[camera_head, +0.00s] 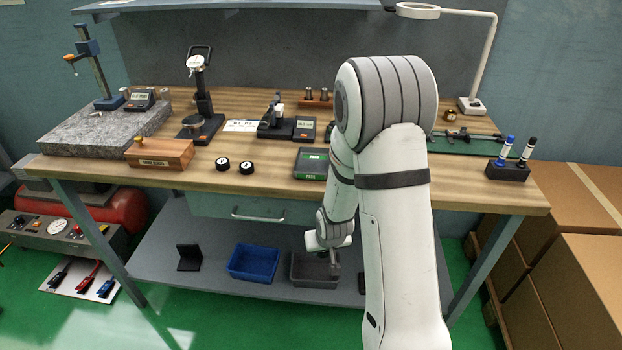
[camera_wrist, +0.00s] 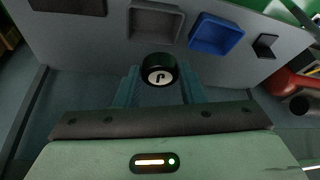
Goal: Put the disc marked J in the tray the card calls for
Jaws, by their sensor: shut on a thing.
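The disc marked J (camera_wrist: 160,70) is black with a white face and sits between the two fingers of my gripper (camera_wrist: 160,88) in the wrist view. The gripper is shut on it. In the head view my gripper (camera_head: 334,262) is low, by the grey tray (camera_head: 296,281) on the lower shelf; the disc cannot be made out there. The grey tray also shows in the wrist view (camera_wrist: 134,22). The blue tray (camera_head: 253,277) stands left of it and shows in the wrist view too (camera_wrist: 212,36). A white card (camera_head: 240,126) lies on the benchtop, its writing too small to read.
Two more black discs with white faces (camera_head: 222,164) (camera_head: 246,167) lie on the benchtop. A black angle piece (camera_head: 189,257) stands on the shelf left of the blue tray. The bench drawer (camera_head: 250,208) is above the shelf. Cardboard boxes (camera_head: 570,275) are at right.

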